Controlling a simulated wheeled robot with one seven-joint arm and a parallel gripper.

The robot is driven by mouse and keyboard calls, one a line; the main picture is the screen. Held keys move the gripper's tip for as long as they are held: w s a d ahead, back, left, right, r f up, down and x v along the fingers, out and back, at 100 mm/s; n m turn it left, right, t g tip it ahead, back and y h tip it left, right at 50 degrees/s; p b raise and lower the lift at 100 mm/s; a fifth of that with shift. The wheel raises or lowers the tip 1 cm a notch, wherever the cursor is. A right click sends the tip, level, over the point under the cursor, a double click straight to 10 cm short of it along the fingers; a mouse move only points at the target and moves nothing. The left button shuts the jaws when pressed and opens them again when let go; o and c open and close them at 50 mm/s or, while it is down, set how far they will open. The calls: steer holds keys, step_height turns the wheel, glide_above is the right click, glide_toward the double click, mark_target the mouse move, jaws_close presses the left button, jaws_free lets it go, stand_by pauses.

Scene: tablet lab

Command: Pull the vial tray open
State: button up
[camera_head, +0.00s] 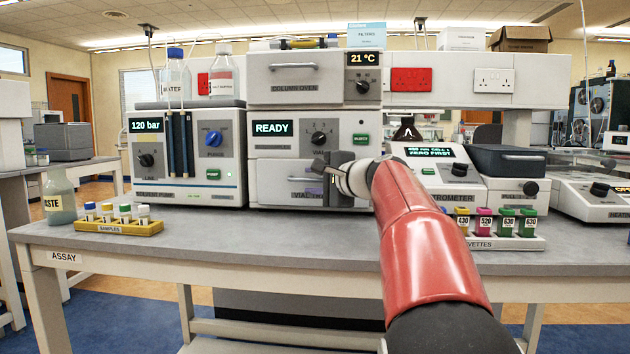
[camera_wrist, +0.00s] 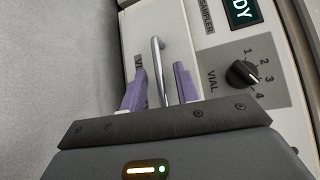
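The vial tray (camera_head: 275,194) is a pale drawer front low on the white autosampler (camera_head: 262,150), and it looks flush with the unit. Its label is partly hidden by my gripper (camera_head: 324,172). In the wrist view the tray's metal bar handle (camera_wrist: 157,60) stands between the two purple fingers of my gripper (camera_wrist: 160,70). The fingers are apart, one on each side of the bar, with visible gaps, so the gripper is open. How deep the bar sits between the fingers is hard to tell.
A vial dial (camera_wrist: 242,74) sits beside the handle. The solvent pump (camera_head: 190,160) stands left of the autosampler, the spectrometer (camera_head: 440,178) right. A yellow sample rack (camera_head: 118,228) and a cuvette rack (camera_head: 510,241) stand on the bench. The bench (camera_head: 235,235) before the tray is clear.

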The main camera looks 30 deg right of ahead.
jaws_close()
steer(key=s+a+b, duration=0.1)
steer(key=s+a, duration=0.1)
steer(key=s, duration=0.1)
steer(key=s+a+b, duration=0.2)
steer(key=s, duration=0.1)
steer(key=s+a+b, duration=0.1)
steer(key=s+a, duration=0.1)
steer(key=s, duration=0.1)
steer(key=shift+b, duration=0.3)
steer(key=shift+o, duration=0.2)
jaws_free()
steer(key=shift+w, duration=0.1)
